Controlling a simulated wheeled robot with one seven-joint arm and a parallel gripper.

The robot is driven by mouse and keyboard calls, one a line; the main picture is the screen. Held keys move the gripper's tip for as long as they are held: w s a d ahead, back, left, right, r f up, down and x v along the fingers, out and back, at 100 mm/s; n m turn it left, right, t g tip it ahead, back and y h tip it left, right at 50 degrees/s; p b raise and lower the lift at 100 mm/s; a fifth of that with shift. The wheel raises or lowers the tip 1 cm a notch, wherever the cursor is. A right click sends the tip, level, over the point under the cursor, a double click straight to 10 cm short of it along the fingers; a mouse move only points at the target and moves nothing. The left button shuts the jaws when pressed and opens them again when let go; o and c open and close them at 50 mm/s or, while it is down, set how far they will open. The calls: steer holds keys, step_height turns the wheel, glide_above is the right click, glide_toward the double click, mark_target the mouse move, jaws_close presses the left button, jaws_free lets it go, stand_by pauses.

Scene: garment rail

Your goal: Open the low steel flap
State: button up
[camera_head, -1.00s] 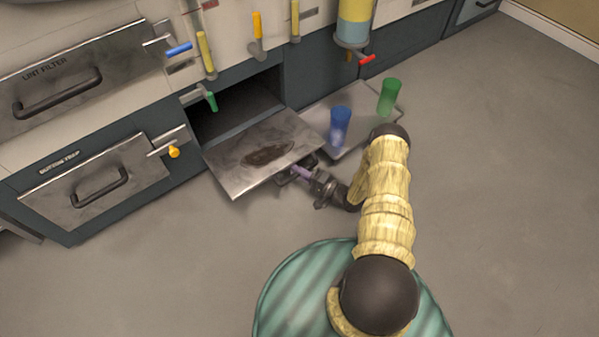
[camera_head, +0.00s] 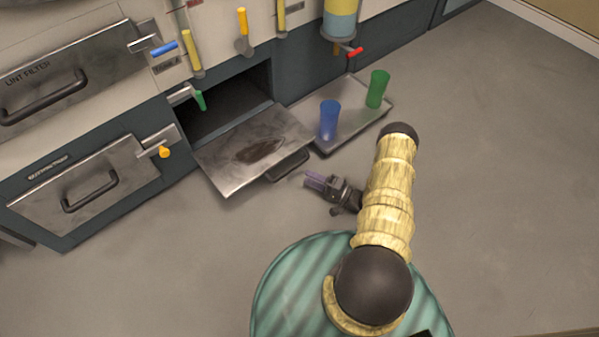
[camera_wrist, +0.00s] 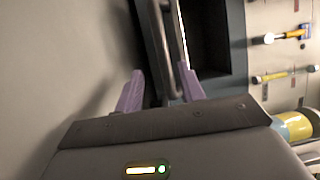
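The low steel flap (camera_head: 230,173) is folded down and out from the cabinet front, lying roughly flat with a dark brown stain on its upper face. The dark compartment (camera_head: 225,108) behind it is exposed. The flap's black bar handle (camera_head: 287,166) is at its outer edge. My gripper (camera_head: 312,181), with pale purple fingers, is just off the handle on the near right side and looks empty. In the wrist view the fingers of my gripper (camera_wrist: 162,90) are spread apart, with the handle (camera_wrist: 172,50) ahead of them.
A tray (camera_head: 345,122) holding a blue cup (camera_head: 329,120) and a green cup (camera_head: 377,89) lies right of the flap. Another closed steel flap (camera_head: 88,190) and the lint filter panel (camera_head: 70,78) are at left. Grey floor (camera_head: 480,160) is clear at right.

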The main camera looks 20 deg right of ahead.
steer(key=v, duration=0.9)
steer(key=w+d+r+n+g+h+p, duration=0.3)
steer(key=w+r+h+p, duration=0.35)
steer(key=w+r, duration=0.75)
step_height(320, 180, up, 17)
steer(key=w+a+n+h+p, duration=0.1)
steer(key=w+n+h+p, duration=0.15)
steer(key=h+p, duration=0.3)
steer(key=s+a+r+n+g+h+p, duration=0.1)
steer(key=s+a+r+g+p, duration=0.15)
steer(key=r, duration=0.55)
steer(key=s+a+r+n+g+h+p, duration=0.15)
steer(key=s+r+p, duration=0.25)
steer(key=r, duration=0.4)
steer(key=s+a+r+g+y+p, duration=0.1)
steer(key=s+a+r+g+p, duration=0.1)
steer(key=s+a+r+p, duration=0.45)
steer(key=s+a+r+g+p, duration=0.15)
steer(key=s+a+r, duration=0.25)
steer(key=s+r, duration=0.6)
steer(key=w+r+p+v, duration=0.1)
steer(key=w+p+v, duration=0.2)
steer(key=p+v, duration=1.4)
steer(key=w+d+p+v, duration=0.1)
steer(key=w+p+v, duration=0.3)
steer(key=p+v, duration=1.3)
steer(key=shift+r+n+p, duration=0.4)
steer(key=shift+r+p, duration=0.3)
steer(key=shift+p, duration=0.5)
